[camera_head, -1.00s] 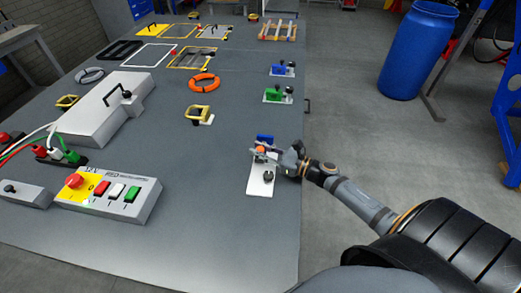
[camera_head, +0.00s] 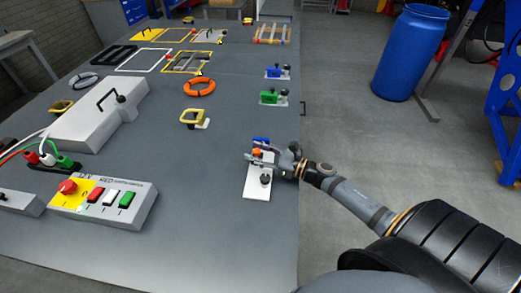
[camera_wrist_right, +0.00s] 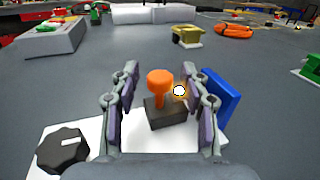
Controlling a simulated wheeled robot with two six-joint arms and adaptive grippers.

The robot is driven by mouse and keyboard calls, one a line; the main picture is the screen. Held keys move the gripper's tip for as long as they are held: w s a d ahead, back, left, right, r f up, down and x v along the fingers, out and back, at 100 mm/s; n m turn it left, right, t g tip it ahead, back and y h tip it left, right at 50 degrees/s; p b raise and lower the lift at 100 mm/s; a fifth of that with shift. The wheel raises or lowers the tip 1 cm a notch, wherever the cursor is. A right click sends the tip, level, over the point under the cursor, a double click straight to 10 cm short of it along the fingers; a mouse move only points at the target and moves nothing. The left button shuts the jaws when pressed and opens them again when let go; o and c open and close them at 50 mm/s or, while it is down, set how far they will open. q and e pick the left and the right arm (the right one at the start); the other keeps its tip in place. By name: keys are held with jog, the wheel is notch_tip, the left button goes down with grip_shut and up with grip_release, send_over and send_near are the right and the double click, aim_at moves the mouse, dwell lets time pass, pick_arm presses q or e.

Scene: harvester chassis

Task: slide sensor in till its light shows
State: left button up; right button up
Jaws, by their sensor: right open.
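An orange-topped piece (camera_wrist_right: 160,82), which I take to be the sensor, stands upright on a dark block (camera_wrist_right: 165,112) on a white plate (camera_head: 257,190). My right gripper (camera_wrist_right: 160,95) is open, with one finger on each side of the orange piece and gaps to both fingers. A small round white light with a yellow glow (camera_wrist_right: 179,91) shows just right of the orange piece. A blue block (camera_wrist_right: 219,97) stands behind the right finger. A black knob (camera_wrist_right: 62,150) sits on the plate, left in the wrist view. In the head view my gripper (camera_head: 262,160) partly hides the fixture.
Similar fixtures with a green block (camera_head: 268,97) and a blue block (camera_head: 274,72) stand farther back along the right table edge. A control box (camera_head: 105,200) with several buttons is at the left. The table between box and plate is clear.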

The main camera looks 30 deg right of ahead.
jog(key=v, duration=1)
jog(key=shift+s+d, duration=0.1)
jog(key=shift+s, duration=0.3)
jog(key=shift+s+d, duration=0.4)
jog(key=shift+d, duration=0.05)
jog(key=shift+d, duration=0.1)
